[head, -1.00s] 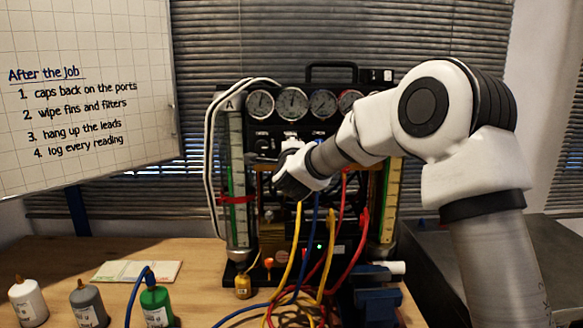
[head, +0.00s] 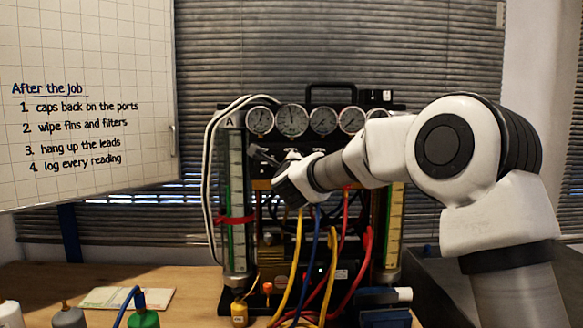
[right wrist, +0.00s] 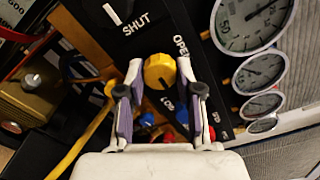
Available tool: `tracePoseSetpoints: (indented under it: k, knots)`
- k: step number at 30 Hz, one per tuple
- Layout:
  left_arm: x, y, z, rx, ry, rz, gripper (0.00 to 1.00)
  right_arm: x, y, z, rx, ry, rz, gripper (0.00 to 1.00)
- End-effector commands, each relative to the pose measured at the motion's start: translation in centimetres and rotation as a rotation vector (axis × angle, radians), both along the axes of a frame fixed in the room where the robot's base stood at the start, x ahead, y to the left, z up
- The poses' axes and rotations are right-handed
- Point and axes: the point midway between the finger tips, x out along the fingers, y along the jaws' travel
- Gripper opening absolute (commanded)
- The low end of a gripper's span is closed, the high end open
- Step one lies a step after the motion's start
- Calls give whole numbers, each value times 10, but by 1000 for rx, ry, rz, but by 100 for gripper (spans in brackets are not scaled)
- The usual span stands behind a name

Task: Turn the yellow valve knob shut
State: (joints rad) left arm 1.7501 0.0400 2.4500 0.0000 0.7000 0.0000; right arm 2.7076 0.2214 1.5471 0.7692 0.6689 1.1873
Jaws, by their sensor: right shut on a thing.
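The yellow valve knob (right wrist: 160,71) sits on a dark panel in the right wrist view, between the fingers of my right gripper (right wrist: 159,88). The gripper is shut on it. The panel's SHUT label (right wrist: 136,24) is above and left of the knob, and the OPEN label (right wrist: 182,46) is just to its upper right. Which way the knob points is hard to tell. In the head view my right gripper (head: 270,158) reaches the upper left of the gauge rig (head: 322,97), and I cannot make out the knob there. My left gripper is not in view.
Several round gauges (head: 291,120) line the rig's top. Yellow, blue and red hoses (head: 328,250) hang in front. A glass column (head: 236,195) stands at left. Bottles (head: 143,318) and a notepad (head: 127,298) are on the bench at left, with bare wood between them and the rig.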

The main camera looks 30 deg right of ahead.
Motion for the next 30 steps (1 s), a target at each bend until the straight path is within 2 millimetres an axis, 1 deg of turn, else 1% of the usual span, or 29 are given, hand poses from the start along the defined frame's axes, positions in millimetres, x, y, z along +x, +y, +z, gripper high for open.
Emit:
tracePoseSetpoints:
  k: [1, 6, 7, 9, 17, 20, 23, 26, 30]
  knots:
    - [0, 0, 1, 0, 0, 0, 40, 0, -1, 4, -2, -7, -2, 0]
    - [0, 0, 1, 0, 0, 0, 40, 0, -1, 4, -2, -7, -2, 0]
    - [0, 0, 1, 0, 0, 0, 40, 0, -1, 4, -2, -7, -2, 38]
    - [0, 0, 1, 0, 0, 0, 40, 0, -1, 4, -3, -7, -2, 60]
    - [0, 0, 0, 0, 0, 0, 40, 0, 0, 2, -2, -3, -1, 60]
    - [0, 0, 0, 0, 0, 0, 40, -4, 3, 1, -2, -1, 0, 60]
    - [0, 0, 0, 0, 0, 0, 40, -16, 11, 2, -3, -1, 1, 60]
    - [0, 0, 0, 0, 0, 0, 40, -36, 23, 2, -4, 0, 2, 60]
    - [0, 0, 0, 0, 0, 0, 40, -68, 42, 2, -5, -2, 1, 60]
